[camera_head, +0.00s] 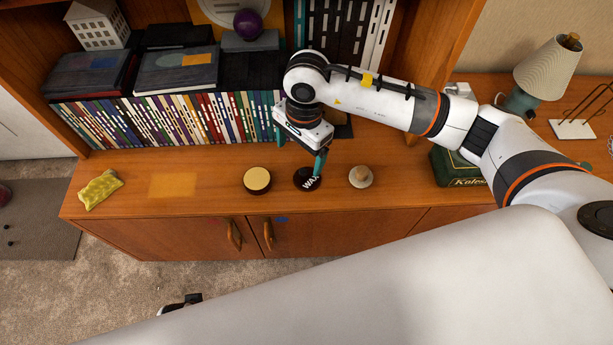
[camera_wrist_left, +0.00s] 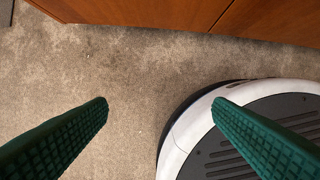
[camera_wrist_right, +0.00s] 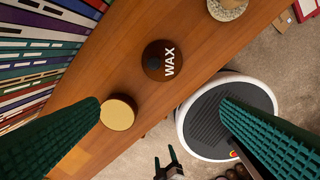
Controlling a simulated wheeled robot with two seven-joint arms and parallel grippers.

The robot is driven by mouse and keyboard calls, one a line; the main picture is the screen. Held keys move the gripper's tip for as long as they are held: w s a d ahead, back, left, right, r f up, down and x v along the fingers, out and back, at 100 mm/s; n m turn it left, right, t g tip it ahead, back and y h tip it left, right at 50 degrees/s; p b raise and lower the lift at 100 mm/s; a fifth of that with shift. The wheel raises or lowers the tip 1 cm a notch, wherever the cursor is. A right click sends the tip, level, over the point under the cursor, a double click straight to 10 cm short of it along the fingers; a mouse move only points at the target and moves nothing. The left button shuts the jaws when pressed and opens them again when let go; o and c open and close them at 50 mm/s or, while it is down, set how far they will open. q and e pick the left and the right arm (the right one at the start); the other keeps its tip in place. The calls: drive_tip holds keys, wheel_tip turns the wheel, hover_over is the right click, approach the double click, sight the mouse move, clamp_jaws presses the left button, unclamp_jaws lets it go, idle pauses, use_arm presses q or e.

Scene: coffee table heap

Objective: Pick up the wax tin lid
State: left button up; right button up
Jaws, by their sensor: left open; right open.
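The wax tin lid (camera_head: 308,179) is a dark round disc with white WAX lettering, lying on the wooden cabinet top. It also shows in the right wrist view (camera_wrist_right: 160,61), above the gap between the fingers. A round tin with a pale yellow face (camera_head: 257,180) stands to its left and is partly behind a finger in the right wrist view (camera_wrist_right: 118,112). My right gripper (camera_head: 318,167) is open and empty, pointing down over the lid; one fingertip overlaps the lid in the head view. My left gripper (camera_wrist_left: 160,105) is open and empty, low over the carpet.
A round knobbed thing (camera_head: 361,177) stands right of the lid. A crumpled yellow cloth (camera_head: 100,189) lies at the left end. A row of books (camera_head: 175,118) lines the back. A green box (camera_head: 455,168) stands to the right. The cabinet's front strip is clear.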

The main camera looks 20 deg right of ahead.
drive_tip(key=d+h, duration=0.1)
drive_tip(key=d, duration=0.1)
hover_over(307, 178)
drive_tip(key=f, duration=0.6)
drive_tip(key=shift+s+b, duration=0.25)
drive_tip(key=shift+b, duration=0.1)
drive_tip(key=f, duration=0.5)
drive_tip(key=shift+w+f+b, duration=0.25)
drive_tip(key=shift+f+b, duration=0.1)
drive_tip(key=shift+f, duration=0.05)
use_arm(q)
drive_tip(key=r, duration=0.2)
drive_tip(key=w+r, duration=0.1)
drive_tip(key=r, duration=0.1)
drive_tip(key=shift+w+d+r, duration=0.1)
drive_tip(key=shift+w+r, duration=0.05)
drive_tip(key=shift+r, duration=0.05)
use_arm(e)
drive_tip(key=c, duration=1.1)
